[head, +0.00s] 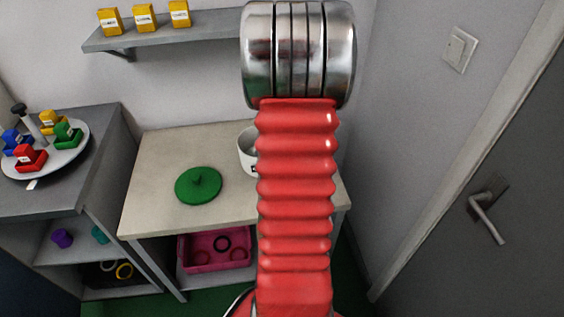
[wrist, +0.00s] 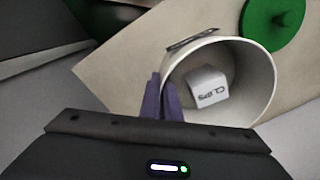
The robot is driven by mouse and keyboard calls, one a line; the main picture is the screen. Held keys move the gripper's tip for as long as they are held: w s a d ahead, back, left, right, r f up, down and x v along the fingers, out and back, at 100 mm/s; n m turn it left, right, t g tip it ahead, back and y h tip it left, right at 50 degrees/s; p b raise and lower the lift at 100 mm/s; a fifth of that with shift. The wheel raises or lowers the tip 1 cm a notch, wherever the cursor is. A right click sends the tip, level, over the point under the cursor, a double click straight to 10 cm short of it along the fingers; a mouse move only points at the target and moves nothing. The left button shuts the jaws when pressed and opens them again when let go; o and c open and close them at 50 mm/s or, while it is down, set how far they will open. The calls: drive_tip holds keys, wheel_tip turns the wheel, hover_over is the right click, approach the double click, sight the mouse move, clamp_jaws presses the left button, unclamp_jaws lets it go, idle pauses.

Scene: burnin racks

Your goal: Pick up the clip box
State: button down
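The clip box (wrist: 208,86) is a small pale box marked CLIPS. In the wrist view it lies tilted inside a round white container (wrist: 262,85). The container also shows in the head view (head: 246,152) on the beige table, partly hidden behind my red arm; the box cannot be seen there. The head view does not show the gripper.
A green lid (head: 199,185) lies on the beige table (head: 160,160) left of the container. A pink bin (head: 190,262) is below. A grey unit at left holds a round tray (head: 70,160) of coloured items. Yellow boxes (head: 144,17) stand on a wall shelf. A door is at right.

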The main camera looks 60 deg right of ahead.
idle(0.5)
drive_tip(key=shift+w, duration=0.1)
drive_tip(key=shift+w+a, duration=0.15)
drive_tip(key=shift+w, duration=0.1)
drive_tip(key=w+a+n, duration=0.9)
drive_tip(key=w+a, duration=0.9)
drive_tip(key=w, duration=0.1)
drive_tip(key=w+a+n, duration=0.4)
drive_tip(key=a, duration=0.8)
drive_tip(key=w+a+r+n, duration=0.1)
drive_tip(key=w+a+n, duration=0.2)
drive_tip(key=a, duration=0.9)
drive_tip(key=shift+w+a+n+y, duration=0.3)
drive_tip(key=shift+w+n, duration=0.05)
drive_tip(key=shift+n, duration=0.45)
drive_tip(key=shift+d, duration=0.1)
